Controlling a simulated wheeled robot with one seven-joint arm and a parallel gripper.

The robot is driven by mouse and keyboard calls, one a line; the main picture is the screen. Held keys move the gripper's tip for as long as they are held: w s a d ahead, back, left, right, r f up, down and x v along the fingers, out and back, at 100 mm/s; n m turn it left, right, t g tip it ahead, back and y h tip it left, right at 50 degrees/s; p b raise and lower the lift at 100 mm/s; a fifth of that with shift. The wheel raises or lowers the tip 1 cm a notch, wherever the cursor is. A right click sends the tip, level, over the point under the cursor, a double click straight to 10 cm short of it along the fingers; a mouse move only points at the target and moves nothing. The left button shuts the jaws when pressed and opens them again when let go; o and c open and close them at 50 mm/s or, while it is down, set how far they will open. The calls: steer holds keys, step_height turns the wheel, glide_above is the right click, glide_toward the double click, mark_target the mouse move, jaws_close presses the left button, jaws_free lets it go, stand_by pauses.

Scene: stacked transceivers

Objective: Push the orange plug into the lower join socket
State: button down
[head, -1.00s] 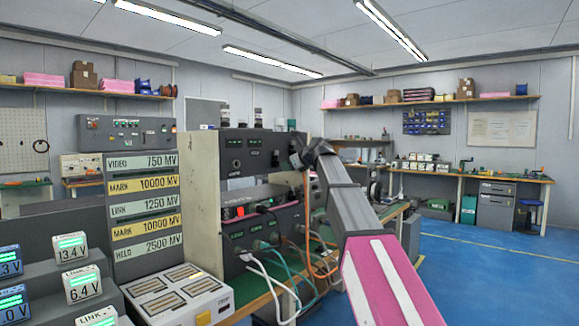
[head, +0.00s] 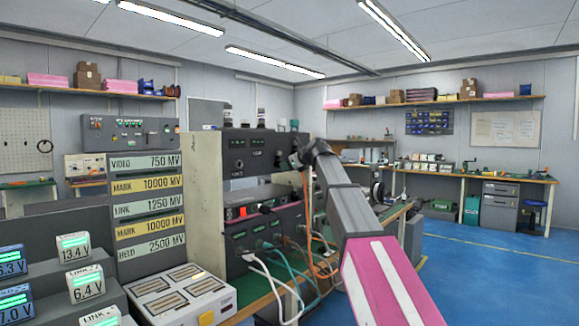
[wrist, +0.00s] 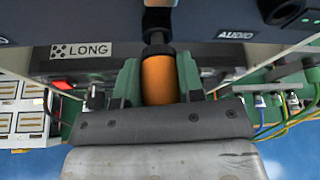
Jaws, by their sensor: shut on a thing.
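My gripper (wrist: 160,85) is shut on the orange plug (wrist: 159,78), with its green fingers on either side of the plug. The plug's dark front end (wrist: 157,47) points up the wrist view at a dark panel (wrist: 215,22). A dark round part (wrist: 157,18) stands in line with it; I cannot tell whether the plug touches or enters it. No socket marked "join" can be read. In the head view my gripper is at the right side of the stacked dark units (head: 252,155), mostly hidden by my own wrist.
A lower unit (head: 262,232) carries white, green and orange cables (head: 310,215). A white slotted box (head: 182,295) stands in front. The blue floor is clear at right.

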steer(key=shift+w+a, duration=0.4)
steer(key=shift+a, duration=0.15)
steer(key=c, duration=0.7)
jaws_free()
steer(key=shift+o, duration=0.2)
steer(key=shift+s+d, duration=0.1)
steer(key=v, duration=1)
steer(key=s+d+f+n+g+h, duration=0.1)
steer(key=s+d+f+n+h, duration=0.15)
steer(key=f, duration=1.05)
steer(key=s+d+f+n+g+h, duration=0.1)
steer(key=d+f+n, duration=0.25)
steer(key=f, duration=0.85)
steer(key=s+d+f+n+g+h, duration=0.2)
steer(key=d+f+n, duration=0.15)
steer(key=f, duration=0.95)
steer(key=s+d+f+n+g+h, duration=0.1)
steer(key=s+d+f+n, duration=0.2)
steer(key=s+f, duration=0.5)
steer(key=s+d+f+n+g+h, duration=0.2)
steer(key=s+f+n, duration=0.4)
steer(key=f, duration=0.5)
steer(key=s+d+f+n+g+h, duration=0.1)
steer(key=s+d+f+n, duration=0.3)
steer(key=s+f, duration=0.5)
steer(key=shift+s+d+f+n+g, duration=0.4)
steer(key=shift+f+n+g, duration=0.15)
steer(key=shift+f+g, duration=0.15)
